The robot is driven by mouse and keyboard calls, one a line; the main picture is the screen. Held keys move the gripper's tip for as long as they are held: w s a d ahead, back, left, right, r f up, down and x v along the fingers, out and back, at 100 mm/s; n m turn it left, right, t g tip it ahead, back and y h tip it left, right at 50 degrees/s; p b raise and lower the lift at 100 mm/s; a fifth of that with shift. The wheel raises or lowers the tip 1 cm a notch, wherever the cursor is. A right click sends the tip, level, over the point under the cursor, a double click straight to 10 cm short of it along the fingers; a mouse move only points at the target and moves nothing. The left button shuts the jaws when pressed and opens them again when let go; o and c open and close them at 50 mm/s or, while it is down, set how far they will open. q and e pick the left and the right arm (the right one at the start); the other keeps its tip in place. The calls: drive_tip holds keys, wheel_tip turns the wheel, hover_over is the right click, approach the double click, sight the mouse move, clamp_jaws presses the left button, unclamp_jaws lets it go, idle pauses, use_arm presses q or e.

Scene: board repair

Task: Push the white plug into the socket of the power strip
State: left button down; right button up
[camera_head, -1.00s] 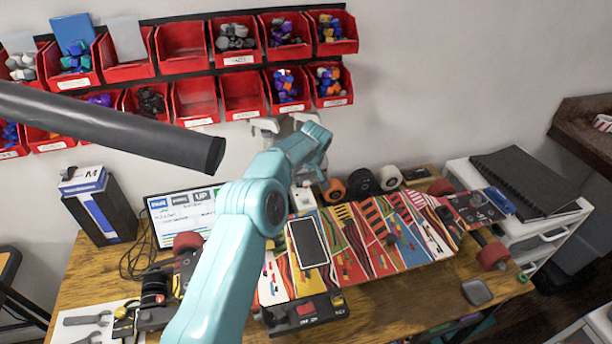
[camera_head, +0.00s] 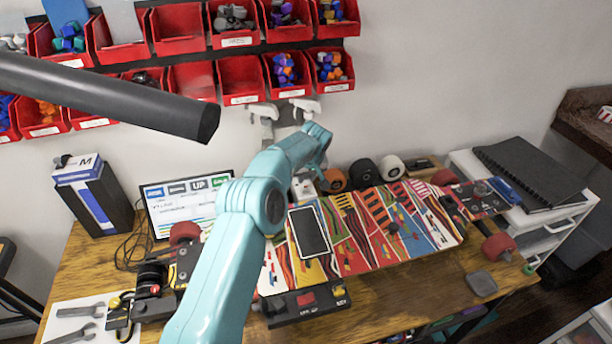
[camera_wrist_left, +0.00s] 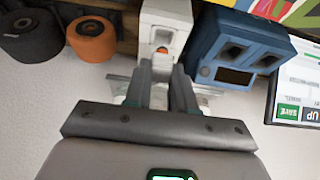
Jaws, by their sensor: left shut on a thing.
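The white power strip (camera_wrist_left: 166,14) shows end-on in the left wrist view, straight ahead of my left gripper (camera_wrist_left: 161,76). In the head view a white block (camera_head: 304,187), which looks like the strip, stands behind the board's back edge, partly hidden by my arm. My left gripper's fingers are close together, shut on a small pale piece that looks like the white plug (camera_wrist_left: 161,62). It lies right at the strip's near end. I cannot tell whether it is in the socket or just in front. My right gripper is not in view.
A blue block with dark slots (camera_wrist_left: 240,50) stands beside the strip. Orange (camera_wrist_left: 91,39) and black (camera_wrist_left: 30,35) wheels are on the other side. A colourful skateboard (camera_head: 375,230) with a phone (camera_head: 309,231) fills the table. A dark tube (camera_head: 110,100) crosses the upper left.

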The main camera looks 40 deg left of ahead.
sight(307, 182)
use_arm(q)
drive_tip(key=shift+f+b, duration=0.7)
drive_tip(key=shift+f, duration=0.05)
idle(0.3)
idle(0.8)
drive_tip(key=shift+f+b, duration=1.05)
drive_tip(key=shift+b, duration=0.25)
idle(1.3)
drive_tip(key=c, duration=0.6)
unclamp_jaws()
drive_tip(key=shift+r, duration=0.2)
drive_tip(key=shift+r+p, duration=0.9)
drive_tip(key=shift+r, duration=0.5)
drive_tip(key=shift+r, duration=0.1)
